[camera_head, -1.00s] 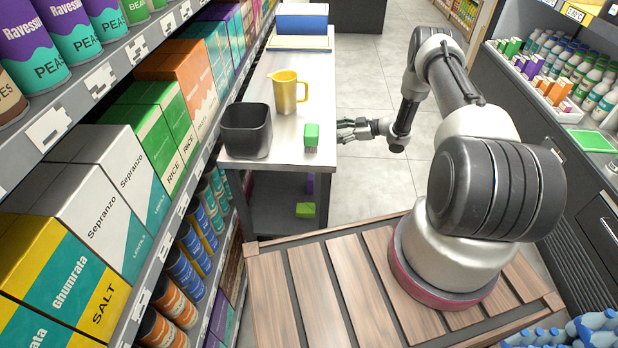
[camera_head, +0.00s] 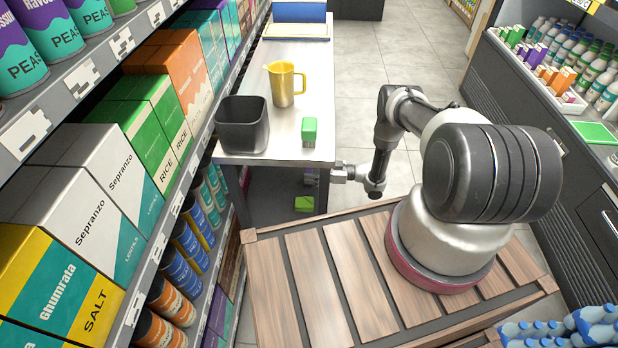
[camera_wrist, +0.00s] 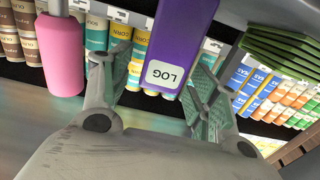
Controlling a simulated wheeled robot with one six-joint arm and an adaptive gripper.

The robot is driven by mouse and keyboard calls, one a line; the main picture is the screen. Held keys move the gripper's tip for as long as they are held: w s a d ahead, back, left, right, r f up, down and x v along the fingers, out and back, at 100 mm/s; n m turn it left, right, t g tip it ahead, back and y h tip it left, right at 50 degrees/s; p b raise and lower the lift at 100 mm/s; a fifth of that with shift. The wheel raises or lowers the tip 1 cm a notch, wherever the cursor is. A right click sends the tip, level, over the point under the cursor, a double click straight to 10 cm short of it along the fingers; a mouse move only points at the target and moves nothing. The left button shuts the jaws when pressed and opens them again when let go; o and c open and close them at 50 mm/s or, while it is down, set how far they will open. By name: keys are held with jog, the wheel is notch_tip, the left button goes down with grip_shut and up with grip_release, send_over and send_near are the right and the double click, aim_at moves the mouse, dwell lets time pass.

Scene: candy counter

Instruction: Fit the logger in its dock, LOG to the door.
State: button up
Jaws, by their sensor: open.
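The logger (camera_wrist: 185,45) is a purple block with a white LOG label, in the upper middle of the wrist view. Its labelled end lies between the two fingers of my gripper (camera_wrist: 165,75), which are open with gaps on both sides. I see no clear contact. The lettering looks upside down in the wrist view. In the head view my gripper (camera_head: 338,173) is low beside the right edge of the steel table, below its top. The logger is largely hidden there. I cannot pick out the dock or the door.
Stocked shelves line the left.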

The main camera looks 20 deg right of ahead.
jog(key=shift+w+a, duration=0.1)
jog(key=shift+a, duration=0.2)
jog(key=c, duration=1.1)
jog(key=shift+c, duration=0.2)
